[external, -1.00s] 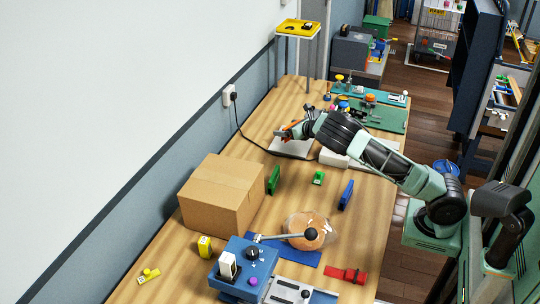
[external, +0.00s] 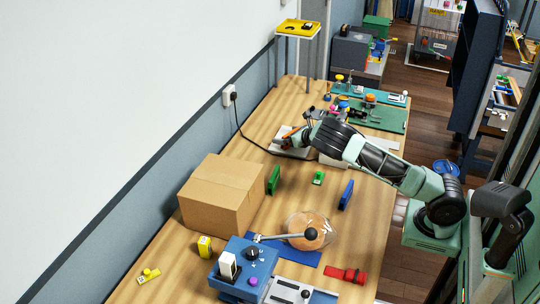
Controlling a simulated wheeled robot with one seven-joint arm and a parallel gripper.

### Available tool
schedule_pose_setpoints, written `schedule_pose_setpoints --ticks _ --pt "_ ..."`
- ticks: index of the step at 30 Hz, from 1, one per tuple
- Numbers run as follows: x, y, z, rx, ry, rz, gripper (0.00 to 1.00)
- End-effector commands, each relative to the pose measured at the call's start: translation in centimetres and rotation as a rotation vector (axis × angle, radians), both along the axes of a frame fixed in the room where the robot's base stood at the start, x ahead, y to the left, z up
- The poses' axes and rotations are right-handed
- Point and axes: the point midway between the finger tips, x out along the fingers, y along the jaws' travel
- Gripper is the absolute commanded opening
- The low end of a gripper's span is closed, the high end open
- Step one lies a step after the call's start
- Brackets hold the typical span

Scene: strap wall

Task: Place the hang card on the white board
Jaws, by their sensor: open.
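A flat white board (external: 288,151) lies on the wooden table near the wall, at the end of a black cable.
A cardboard box (external: 222,193) stands by the wall. Green (external: 274,180) and blue (external: 346,195) upright pieces stand nearer than the board. A green mat (external: 378,116) with small parts lies beyond my arm. A blue device (external: 250,262) and a clear-covered round object (external: 310,230) are in front.

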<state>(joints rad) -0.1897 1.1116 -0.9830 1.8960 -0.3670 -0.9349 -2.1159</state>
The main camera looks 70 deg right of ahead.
Motion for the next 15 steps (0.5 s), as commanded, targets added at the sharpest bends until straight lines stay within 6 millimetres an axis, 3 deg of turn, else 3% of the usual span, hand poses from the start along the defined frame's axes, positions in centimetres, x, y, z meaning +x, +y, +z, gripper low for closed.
schedule_pose_setpoints --ticks 5,15 --pt "-2.0 0.8 1.0 0.001 -0.001 -0.002 1.00" --pt "-8.0 3.3 3.7 0.002 -0.002 -0.002 1.00"
